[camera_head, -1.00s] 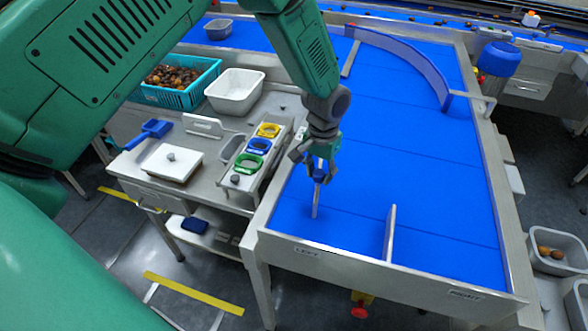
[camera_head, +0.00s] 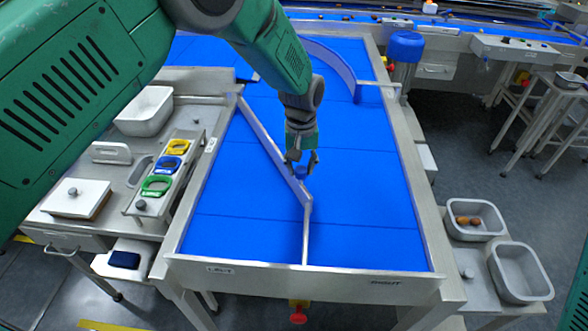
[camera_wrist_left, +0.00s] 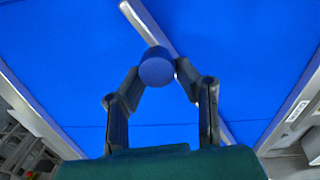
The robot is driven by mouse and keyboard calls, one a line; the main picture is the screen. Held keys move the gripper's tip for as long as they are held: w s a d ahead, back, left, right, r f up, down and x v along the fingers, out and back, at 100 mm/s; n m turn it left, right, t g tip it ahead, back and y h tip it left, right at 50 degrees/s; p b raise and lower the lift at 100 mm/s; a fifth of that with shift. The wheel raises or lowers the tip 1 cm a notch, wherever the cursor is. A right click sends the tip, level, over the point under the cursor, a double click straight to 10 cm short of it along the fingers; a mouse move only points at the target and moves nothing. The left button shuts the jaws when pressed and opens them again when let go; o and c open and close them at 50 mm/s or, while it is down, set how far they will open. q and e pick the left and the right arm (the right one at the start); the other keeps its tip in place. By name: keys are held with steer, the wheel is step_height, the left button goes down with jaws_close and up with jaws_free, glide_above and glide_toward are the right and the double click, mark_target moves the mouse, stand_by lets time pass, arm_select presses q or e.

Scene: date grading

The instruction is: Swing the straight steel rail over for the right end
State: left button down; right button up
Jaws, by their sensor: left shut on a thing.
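The straight steel rail (camera_head: 265,133) runs slantwise over the blue belt from the left side wall to mid-belt. Its free end is at the far end of the short fixed divider (camera_head: 306,236); I cannot tell whether they touch. My left gripper (camera_head: 301,168) is shut on the rail's blue knob (camera_head: 301,173) close to that free end. In the left wrist view the knob (camera_wrist_left: 156,67) sits between the two fingertips, with the rail (camera_wrist_left: 145,22) passing beneath. The end plate carries a LEFT label (camera_head: 220,269) and a RIGHT label (camera_head: 385,282). My right gripper is out of view.
A curved guide (camera_head: 333,62) stands farther up the belt. The belt (camera_head: 365,200) right of the divider is clear. A side table at left holds coloured rings (camera_head: 156,186) and a white tub (camera_head: 146,110). Grey bins (camera_head: 520,272) stand at right.

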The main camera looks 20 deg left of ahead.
arm_select(q)
steer(key=shift+w+d+r, duration=0.1)
steer(key=shift+w+d, duration=0.1)
steer(key=shift+d, duration=0.25)
steer(key=shift+w+d, duration=0.2)
steer(key=shift+d, duration=0.25)
steer(key=c, duration=1.2)
jaws_free()
steer(key=shift+d, duration=0.45)
step_height(320, 180, up, 12)
steer(key=a, duration=0.1)
steer(key=shift+s+a, duration=0.15)
steer(key=shift+a, duration=0.15)
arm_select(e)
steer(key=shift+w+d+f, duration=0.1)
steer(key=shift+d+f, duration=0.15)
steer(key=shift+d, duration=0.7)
